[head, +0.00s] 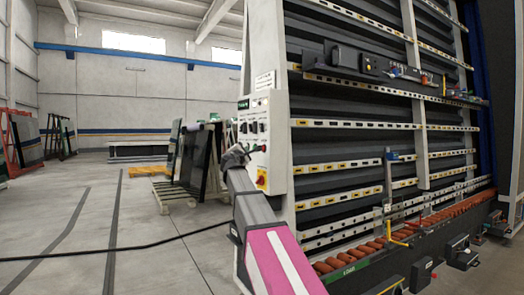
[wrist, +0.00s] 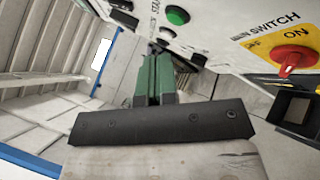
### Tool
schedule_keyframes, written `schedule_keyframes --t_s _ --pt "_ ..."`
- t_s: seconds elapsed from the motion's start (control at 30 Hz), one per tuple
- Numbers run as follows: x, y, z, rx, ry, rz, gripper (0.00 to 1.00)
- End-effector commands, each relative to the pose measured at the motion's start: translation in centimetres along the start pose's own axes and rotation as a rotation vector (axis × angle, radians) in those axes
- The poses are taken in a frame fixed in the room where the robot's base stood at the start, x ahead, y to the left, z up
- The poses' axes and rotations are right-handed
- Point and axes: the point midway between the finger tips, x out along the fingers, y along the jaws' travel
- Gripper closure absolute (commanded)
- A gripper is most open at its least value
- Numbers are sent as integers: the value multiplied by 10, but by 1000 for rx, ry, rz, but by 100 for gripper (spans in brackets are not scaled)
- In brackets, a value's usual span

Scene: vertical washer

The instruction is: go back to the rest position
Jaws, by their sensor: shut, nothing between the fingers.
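My gripper (head: 236,155) is at the end of my pink and grey arm, beside the washer's white control panel (head: 254,128) in the head view. In the wrist view its green fingers (wrist: 154,62) are together and empty, pointing up the picture towards the panel face (wrist: 225,40). A green button (wrist: 178,15) is just above and right of the fingertips. A red main switch knob (wrist: 292,60) on a yellow plate marked ON is further right. I cannot tell whether the fingertips touch the panel.
The tall washer (head: 350,130) with its roller conveyor (head: 350,255) fills the right side. Glass panes (head: 200,155) on a wooden pallet stand behind my gripper. A black cable (head: 120,250) crosses the floor. The floor at left is mostly open.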

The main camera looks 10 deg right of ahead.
Motion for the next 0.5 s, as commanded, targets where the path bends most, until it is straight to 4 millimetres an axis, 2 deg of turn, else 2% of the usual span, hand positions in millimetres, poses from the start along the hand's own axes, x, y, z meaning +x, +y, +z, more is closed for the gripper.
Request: schedule_keyframes --t_s 0.4,0.5 --pt "0 -1 0 1 1 -1 100" --pt "-2 -12 -4 20 6 -21 100"
